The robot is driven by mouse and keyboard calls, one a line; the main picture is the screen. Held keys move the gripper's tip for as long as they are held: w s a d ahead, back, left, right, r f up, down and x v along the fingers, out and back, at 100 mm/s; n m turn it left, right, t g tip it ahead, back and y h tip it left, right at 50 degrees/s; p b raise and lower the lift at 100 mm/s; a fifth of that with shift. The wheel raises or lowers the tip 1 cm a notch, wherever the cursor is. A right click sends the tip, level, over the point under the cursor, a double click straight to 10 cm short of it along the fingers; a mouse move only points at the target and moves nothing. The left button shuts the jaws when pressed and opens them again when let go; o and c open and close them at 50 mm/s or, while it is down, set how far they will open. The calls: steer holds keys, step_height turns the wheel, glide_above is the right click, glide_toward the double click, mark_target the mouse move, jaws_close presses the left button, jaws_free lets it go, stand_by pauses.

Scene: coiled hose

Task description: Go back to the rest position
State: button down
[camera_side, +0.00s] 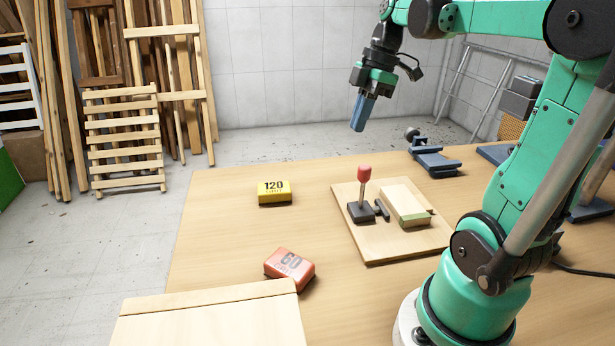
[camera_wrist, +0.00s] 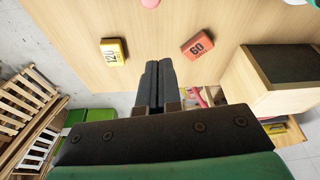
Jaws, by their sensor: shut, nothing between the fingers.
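My gripper (camera_side: 359,124) hangs in the air above the far part of the table, with its blue fingers together and nothing between them. In the wrist view its dark fingers (camera_wrist: 158,64) also lie side by side, closed. The wooden table (camera_side: 230,240) is below it. No coiled hose shows clearly in either view.
A yellow 120 block (camera_side: 274,192) and a red 60 block (camera_side: 290,265) lie on the table. A board (camera_side: 385,248) carries a red-knobbed lever (camera_side: 364,174) and a pale wooden block (camera_side: 405,203). A blue vise (camera_side: 434,160) stands behind. A wooden box (camera_side: 210,318) is at the front.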

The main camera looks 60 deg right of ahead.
steer(key=w+a+f+m+t+h, duration=0.1)
steer(key=a+f+m+t, duration=0.1)
steer(key=a+m, duration=0.3)
steer(key=w+a+f+m+t+h, duration=0.1)
steer(key=a+f+m+t, duration=0.2)
steer(key=a, duration=0.8)
steer(key=f+m, duration=0.1)
steer(key=m, duration=0.1)
steer(key=shift+w+f+m+h, duration=0.3)
